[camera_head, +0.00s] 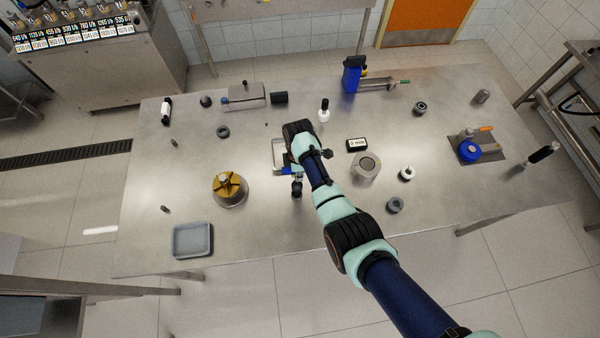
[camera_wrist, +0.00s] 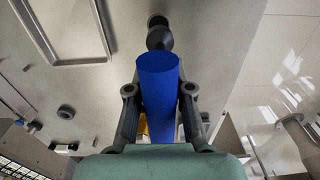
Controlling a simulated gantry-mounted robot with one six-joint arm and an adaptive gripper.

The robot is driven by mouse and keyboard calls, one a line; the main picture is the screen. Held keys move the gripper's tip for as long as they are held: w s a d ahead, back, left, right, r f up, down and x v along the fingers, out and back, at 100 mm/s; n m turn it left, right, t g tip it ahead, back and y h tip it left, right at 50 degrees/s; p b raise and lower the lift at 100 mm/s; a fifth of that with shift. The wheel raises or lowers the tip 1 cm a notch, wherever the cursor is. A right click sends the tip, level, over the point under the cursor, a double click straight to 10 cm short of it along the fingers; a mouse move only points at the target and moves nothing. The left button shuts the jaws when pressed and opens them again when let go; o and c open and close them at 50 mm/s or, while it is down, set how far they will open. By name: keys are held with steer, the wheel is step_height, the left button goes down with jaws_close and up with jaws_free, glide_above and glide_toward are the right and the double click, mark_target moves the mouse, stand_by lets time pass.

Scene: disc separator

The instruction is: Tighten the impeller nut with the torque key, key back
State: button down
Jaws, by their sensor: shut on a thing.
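My gripper (camera_wrist: 158,90) is shut on the blue handle of a tool that looks like the torque key (camera_wrist: 158,72). A black rounded end shows beyond the handle. In the head view my gripper (camera_head: 291,171) is above the middle of the table, partly hidden by my wrist. The golden impeller (camera_head: 229,186) sits on a round metal base to the left of my gripper, apart from it. A small dark spot is at its centre, but I cannot tell whether it is the nut. A bit of yellow shows behind the handle in the wrist view.
A thin rectangular frame (camera_head: 276,152) lies on the table beside my gripper. A grey tray (camera_head: 193,241) is at the front left. A metal cylinder (camera_head: 365,167) and a "0 mm" display (camera_head: 357,145) stand right of my arm. The table between gripper and impeller is clear.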

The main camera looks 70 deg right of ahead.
steer(key=shift+w, duration=0.2)
steer(key=shift+f+b, duration=2.3)
steer(key=shift+f, duration=0.5)
steer(key=shift+f+b, duration=0.9)
steer(key=shift+f, duration=0.15)
steer(key=shift+f+b, duration=0.55)
steer(key=shift+f, duration=0.1)
steer(key=c, duration=1)
jaws_free()
steer(key=shift+o, duration=0.2)
step_height(320, 180, up, 12)
steer(key=shift+s+r, duration=0.1)
step_height(320, 180, up, 4)
steer(key=p, duration=0.5)
glide_above(298, 183)
steer(key=d, duration=0.1)
